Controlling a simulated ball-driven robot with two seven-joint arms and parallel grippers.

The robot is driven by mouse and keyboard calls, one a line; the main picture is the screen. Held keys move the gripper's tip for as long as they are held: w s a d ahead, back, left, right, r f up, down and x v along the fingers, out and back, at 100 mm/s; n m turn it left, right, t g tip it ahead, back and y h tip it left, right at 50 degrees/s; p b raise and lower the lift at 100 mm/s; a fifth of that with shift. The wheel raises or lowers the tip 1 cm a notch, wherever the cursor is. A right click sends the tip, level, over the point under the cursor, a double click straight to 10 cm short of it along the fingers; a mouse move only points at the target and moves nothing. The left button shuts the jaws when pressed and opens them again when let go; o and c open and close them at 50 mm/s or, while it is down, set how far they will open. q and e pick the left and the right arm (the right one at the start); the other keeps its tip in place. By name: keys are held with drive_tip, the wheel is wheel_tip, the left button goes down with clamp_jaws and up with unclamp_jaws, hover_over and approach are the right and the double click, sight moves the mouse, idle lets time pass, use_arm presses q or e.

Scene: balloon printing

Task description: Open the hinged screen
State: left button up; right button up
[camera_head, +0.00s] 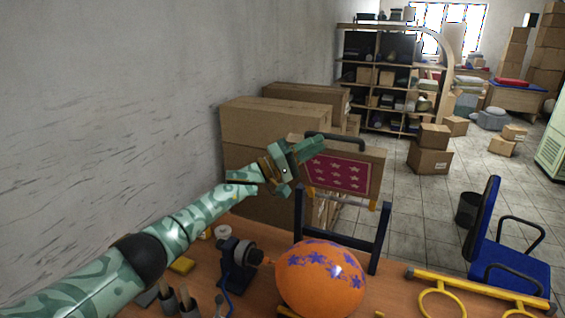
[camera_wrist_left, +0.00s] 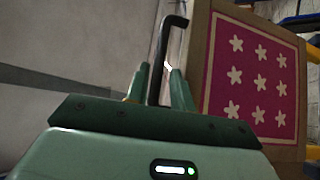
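The hinged screen (camera_head: 340,172) is a wooden frame with a magenta panel and white stars. It stands raised above the dark blue stand (camera_head: 340,240), with orange hinge parts at its lower edge. A black handle (camera_head: 345,140) runs along its top. My left gripper (camera_head: 314,147) is at the handle's left end. In the left wrist view, the black handle (camera_wrist_left: 157,68) lies between the fingers of my left gripper (camera_wrist_left: 160,85), with a gap beside it, so they look open. The screen panel (camera_wrist_left: 255,75) is to the right there. My right gripper is out of view.
An orange balloon (camera_head: 320,278) with purple flowers sits in front of the stand on the wooden table (camera_head: 385,298). A dark blue device (camera_head: 237,262) stands left of it. A yellow rack with rings (camera_head: 480,288) lies at right. Cardboard boxes (camera_head: 260,122) are behind the screen.

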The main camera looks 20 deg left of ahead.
use_arm(q)
drive_tip(key=b+v, duration=0.2)
drive_tip(key=v, duration=0.9)
